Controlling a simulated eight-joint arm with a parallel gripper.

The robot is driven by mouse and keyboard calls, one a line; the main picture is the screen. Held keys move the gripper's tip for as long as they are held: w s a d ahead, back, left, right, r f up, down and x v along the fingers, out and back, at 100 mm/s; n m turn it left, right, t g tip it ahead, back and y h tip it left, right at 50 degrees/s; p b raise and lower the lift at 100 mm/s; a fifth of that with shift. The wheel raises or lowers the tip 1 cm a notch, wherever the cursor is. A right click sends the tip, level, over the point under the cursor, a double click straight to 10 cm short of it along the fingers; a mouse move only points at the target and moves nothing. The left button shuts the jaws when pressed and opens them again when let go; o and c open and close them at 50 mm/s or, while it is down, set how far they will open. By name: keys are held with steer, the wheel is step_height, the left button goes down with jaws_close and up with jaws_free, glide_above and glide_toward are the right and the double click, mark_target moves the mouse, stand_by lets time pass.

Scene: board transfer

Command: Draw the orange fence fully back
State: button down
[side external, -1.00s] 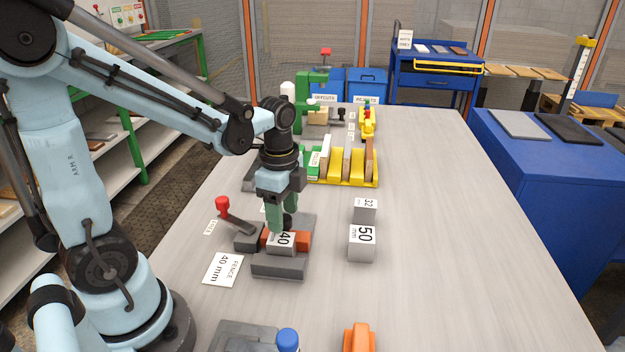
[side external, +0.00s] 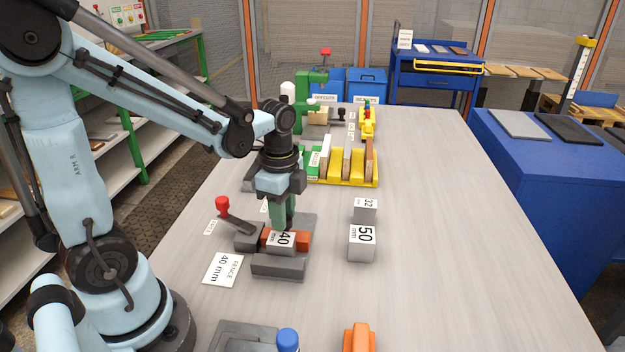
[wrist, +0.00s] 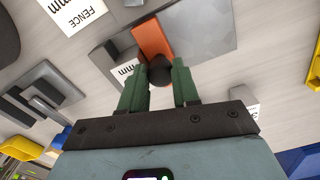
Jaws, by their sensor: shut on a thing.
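The orange fence (side external: 303,241) lies across a dark grey fixture (side external: 300,222), behind a grey block marked 40 (side external: 281,244). The block sits between the fence and the fixture's front grey bar (side external: 278,266). In the wrist view the fence (wrist: 152,38) shows with a round black knob (wrist: 160,74) by its near end. My gripper (side external: 284,226) points down over the fence, its green fingers (wrist: 167,70) shut on the black knob. In the side view the fingers hide the knob.
A red-tipped lever (side external: 223,206) stands left of the fixture. A "40 mm FENCE" card (side external: 223,269) lies in front of it. Grey blocks marked 50 (side external: 361,243) and 32 (side external: 365,211) stand to the right. A yellow rack (side external: 350,180) holds boards farther back. The table's right side is clear.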

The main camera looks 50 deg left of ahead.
steer(key=shift+w+a, duration=1.4)
steer(key=shift+w, duration=0.05)
steer(key=c, duration=0.8)
jaws_free()
steer(key=shift+c, duration=0.2)
steer(key=shift+r, duration=0.1)
step_height(320, 180, up, 12)
